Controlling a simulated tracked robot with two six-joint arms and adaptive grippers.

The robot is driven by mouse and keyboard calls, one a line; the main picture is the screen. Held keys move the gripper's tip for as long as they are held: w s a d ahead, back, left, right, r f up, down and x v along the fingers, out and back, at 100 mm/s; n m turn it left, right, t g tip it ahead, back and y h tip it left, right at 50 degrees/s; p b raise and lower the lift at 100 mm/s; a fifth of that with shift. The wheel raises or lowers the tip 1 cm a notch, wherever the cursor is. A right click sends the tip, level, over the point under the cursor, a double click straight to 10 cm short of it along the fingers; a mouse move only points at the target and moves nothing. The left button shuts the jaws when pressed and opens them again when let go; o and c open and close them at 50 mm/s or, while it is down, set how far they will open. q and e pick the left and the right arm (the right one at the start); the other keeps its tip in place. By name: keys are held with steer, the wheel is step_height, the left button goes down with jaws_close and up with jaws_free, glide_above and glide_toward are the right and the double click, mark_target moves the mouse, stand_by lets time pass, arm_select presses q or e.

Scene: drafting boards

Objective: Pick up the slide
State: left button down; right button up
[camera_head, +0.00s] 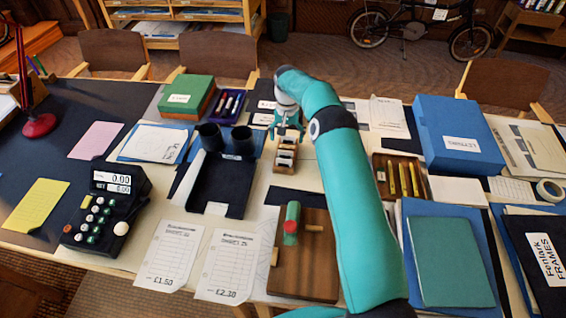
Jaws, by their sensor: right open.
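A small wooden rack (283,168) stands near the middle of the table. It holds several small white-framed pieces that look like slides (286,146). I cannot tell which of them is the slide of the task. My right gripper (287,132) is over the back end of the rack, pointing down, with its fingers open. It hides part of the rack's far end, and I cannot tell whether it touches a slide. My left gripper is not in view.
A black device with two upright cylinders (226,187) stands left of the rack. A wooden block with a green roller (293,223) lies in front. A blue box (458,136), pen trays, folders and a calculator (107,208) crowd the table. Bare dark surface shows at far left.

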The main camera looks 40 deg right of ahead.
mark_target(285, 152)
steer(key=shift+s+f, duration=0.1)
steer(key=shift+f, duration=0.6)
steer(key=shift+s+f, duration=0.2)
steer(key=f+b, duration=0.1)
steer(key=f, duration=0.1)
steer(key=a+f+b, duration=0.1)
steer(key=f, duration=0.1)
steer(key=shift+w+f, duration=0.1)
steer(key=shift+f, duration=0.45)
steer(key=c, duration=0.9)
